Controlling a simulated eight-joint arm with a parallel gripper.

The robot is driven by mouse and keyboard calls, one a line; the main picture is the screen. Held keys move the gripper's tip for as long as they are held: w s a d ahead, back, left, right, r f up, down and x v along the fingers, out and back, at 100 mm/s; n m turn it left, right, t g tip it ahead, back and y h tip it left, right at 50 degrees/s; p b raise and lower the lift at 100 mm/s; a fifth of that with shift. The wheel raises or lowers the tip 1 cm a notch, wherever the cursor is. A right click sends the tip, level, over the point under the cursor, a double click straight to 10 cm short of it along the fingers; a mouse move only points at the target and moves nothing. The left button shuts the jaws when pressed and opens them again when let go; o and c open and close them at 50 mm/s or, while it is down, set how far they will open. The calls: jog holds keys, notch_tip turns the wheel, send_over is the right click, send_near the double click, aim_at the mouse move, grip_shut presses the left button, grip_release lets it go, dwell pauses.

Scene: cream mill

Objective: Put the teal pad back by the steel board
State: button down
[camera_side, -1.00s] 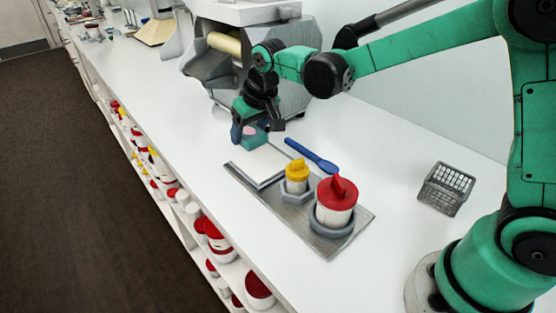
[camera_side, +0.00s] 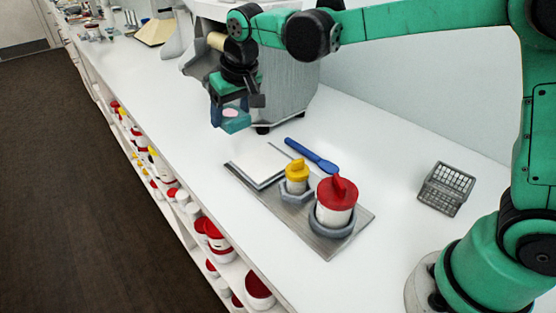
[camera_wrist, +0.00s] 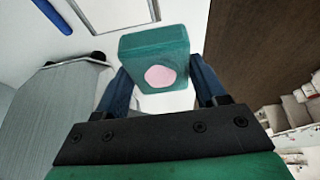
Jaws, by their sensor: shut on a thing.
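The teal pad (camera_side: 236,122) is a small block with a pink spot on one face. My gripper (camera_side: 231,115) is shut on it and holds it above the white counter, in front of the grey machine. In the wrist view the pad (camera_wrist: 154,50) sits between the two blue fingers of my gripper (camera_wrist: 160,80). The steel board (camera_side: 326,243) lies on the counter nearer the arm's base, to the right of and below the pad in the side view. It carries a white square slab (camera_side: 258,163), a yellow-topped jar (camera_side: 296,175) and a larger red-topped jar (camera_side: 336,200).
A blue spatula-like tool (camera_side: 312,155) lies behind the board. A grey wire basket (camera_side: 446,188) stands at the right. The grey machine (camera_side: 288,85) stands close behind my gripper. The counter left of the board is clear up to its front edge, above shelves of jars.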

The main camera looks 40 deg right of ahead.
notch_tip(320, 180, up, 6)
send_over(219, 190)
jog(key=s, duration=0.1)
jog(key=f, duration=2)
jog(key=shift+s, duration=0.2)
jog(key=shift+f, duration=0.15)
jog(key=shift+c, duration=1.7)
grip_release()
